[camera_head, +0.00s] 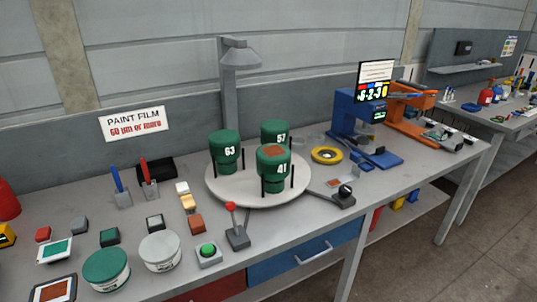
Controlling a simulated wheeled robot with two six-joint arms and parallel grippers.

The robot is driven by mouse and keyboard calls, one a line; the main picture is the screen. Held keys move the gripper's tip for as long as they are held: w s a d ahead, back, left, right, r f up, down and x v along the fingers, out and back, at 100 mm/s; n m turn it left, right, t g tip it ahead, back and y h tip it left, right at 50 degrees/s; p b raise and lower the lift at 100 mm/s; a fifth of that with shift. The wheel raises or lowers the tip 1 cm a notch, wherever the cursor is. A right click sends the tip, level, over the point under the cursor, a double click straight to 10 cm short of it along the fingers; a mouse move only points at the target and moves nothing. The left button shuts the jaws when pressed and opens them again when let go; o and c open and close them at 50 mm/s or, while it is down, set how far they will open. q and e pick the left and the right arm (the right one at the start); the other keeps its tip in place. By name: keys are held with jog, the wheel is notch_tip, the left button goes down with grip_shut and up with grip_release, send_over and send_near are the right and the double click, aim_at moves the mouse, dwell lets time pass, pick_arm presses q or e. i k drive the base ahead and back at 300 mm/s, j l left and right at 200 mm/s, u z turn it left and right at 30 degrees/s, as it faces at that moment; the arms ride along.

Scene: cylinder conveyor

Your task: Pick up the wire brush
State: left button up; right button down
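Two upright handled tools stand in small grey holders at the left of the bench: a blue-handled tool (116,180) and a red-handled tool (145,170). Their lower ends are hidden in the holders, so I cannot tell which, if either, is the wire brush. No bristles are clearly visible anywhere. Green cylinders marked 63 (227,150), 57 (278,133) and 41 (274,168) stand on a round pale turntable (228,192). Cylinder 41 has a rust-brown patch on top. Neither of my grippers is in view.
Two round tins, one green-lidded (106,268) and one white-lidded (160,250), stand near the front edge. A red-knobbed lever (237,233) and a green button (208,252) are beside them. A yellow tape ring (326,155) and blue machine (355,120) are at right.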

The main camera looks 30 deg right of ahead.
aim_at(188, 202)
jog(key=i+j, duration=0.2)
jog(key=i+j+z, duration=0.1)
jog(key=j, duration=0.35)
jog(key=i+j, duration=0.3)
jog(key=i+j+z, duration=0.1)
jog(key=j, duration=0.25)
jog(key=i, duration=0.1)
